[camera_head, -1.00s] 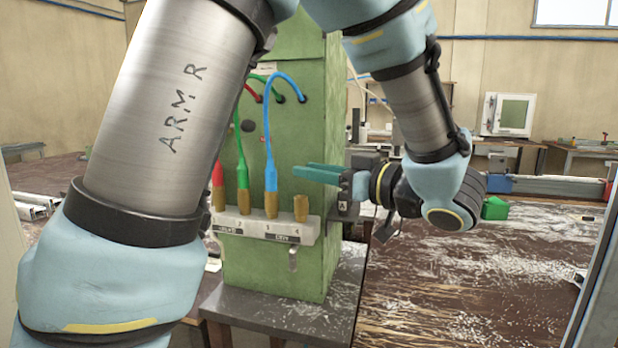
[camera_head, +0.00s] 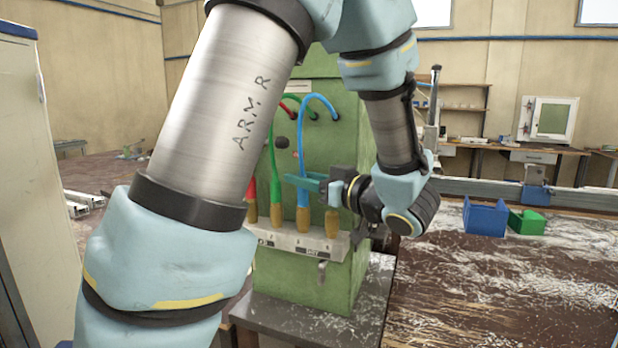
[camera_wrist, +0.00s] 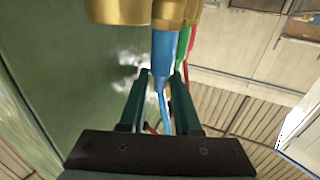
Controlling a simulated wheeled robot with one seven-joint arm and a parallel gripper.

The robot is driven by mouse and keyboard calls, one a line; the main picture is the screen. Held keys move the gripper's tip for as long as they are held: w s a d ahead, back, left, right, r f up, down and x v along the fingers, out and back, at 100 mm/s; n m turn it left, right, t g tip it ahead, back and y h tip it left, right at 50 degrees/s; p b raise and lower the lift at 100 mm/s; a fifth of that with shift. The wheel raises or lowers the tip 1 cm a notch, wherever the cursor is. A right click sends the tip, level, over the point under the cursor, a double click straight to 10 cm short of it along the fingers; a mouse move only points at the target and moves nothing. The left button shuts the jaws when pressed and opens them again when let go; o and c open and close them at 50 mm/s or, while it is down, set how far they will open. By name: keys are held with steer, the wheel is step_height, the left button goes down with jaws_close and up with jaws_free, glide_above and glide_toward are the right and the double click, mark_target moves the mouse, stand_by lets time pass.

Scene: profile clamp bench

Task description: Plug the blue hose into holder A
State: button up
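The blue hose (camera_head: 304,198) arcs from the front of the green cabinet (camera_head: 322,245) down to a brass-ended plug in the pale holder rail (camera_head: 287,240). Its plug also shows at the top of the wrist view (camera_wrist: 164,52). My gripper (camera_head: 300,183) has teal fingers and reaches from the right across the blue hose, above the rail. In the wrist view my fingers (camera_wrist: 160,85) are apart, with the thin part of the blue hose between them. I cannot tell whether they touch it. The rail's labels are too small to read, so I cannot tell which holder is A.
A green hose (camera_head: 275,185) and a red hose (camera_head: 251,190) stand in the rail left of the blue one. A brass piece (camera_head: 332,222) without a hose stands at the right. A blue bin (camera_head: 486,218) and a green bin (camera_head: 528,222) sit on the right table.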

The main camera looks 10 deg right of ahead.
mark_target(303, 157)
jaws_close()
stand_by(0.3)
steer(key=shift+c, duration=1.5)
jaws_free()
jaws_close()
steer(key=shift+r+p, duration=0.8)
steer(key=shift+r, duration=0.05)
steer(key=shift+r+p, duration=1.1)
steer(key=shift+r, duration=0.15)
